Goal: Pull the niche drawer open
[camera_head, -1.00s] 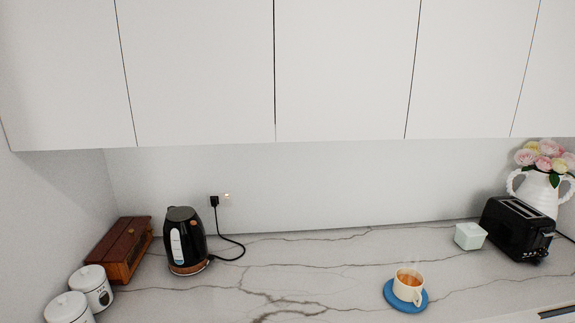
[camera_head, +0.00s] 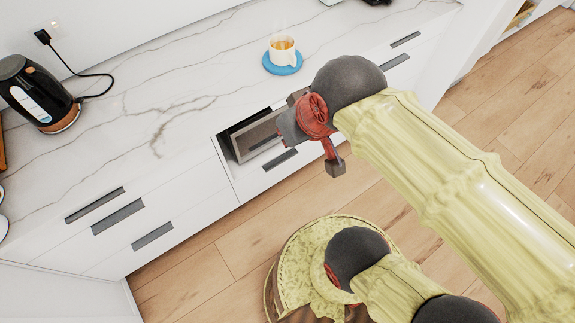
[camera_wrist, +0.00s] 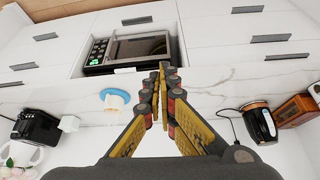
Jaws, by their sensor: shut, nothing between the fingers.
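The niche (camera_head: 228,150) is an opening in the white cabinet front under the counter, with a microwave (camera_head: 258,137) in it. Below it is a white drawer front with a dark bar handle (camera_head: 280,160), flush with the cabinet face. The wrist view is upside down: the microwave (camera_wrist: 140,47) shows there, with the handle (camera_wrist: 137,20) above it in the picture. My gripper (camera_wrist: 162,73) is shut and empty, its tips overlapping the microwave's lower right edge in that view. It touches no handle. In the head view my wrist hides part of the niche and the fingertips are unclear.
A steaming cup (camera_head: 283,48) on a blue coaster (camera_head: 270,66) stands on the marble counter behind the niche. A black kettle (camera_head: 38,95) is at left. Other drawers with dark handles (camera_head: 117,215) flank the niche. The wooden floor (camera_head: 215,255) in front is clear beside my base.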

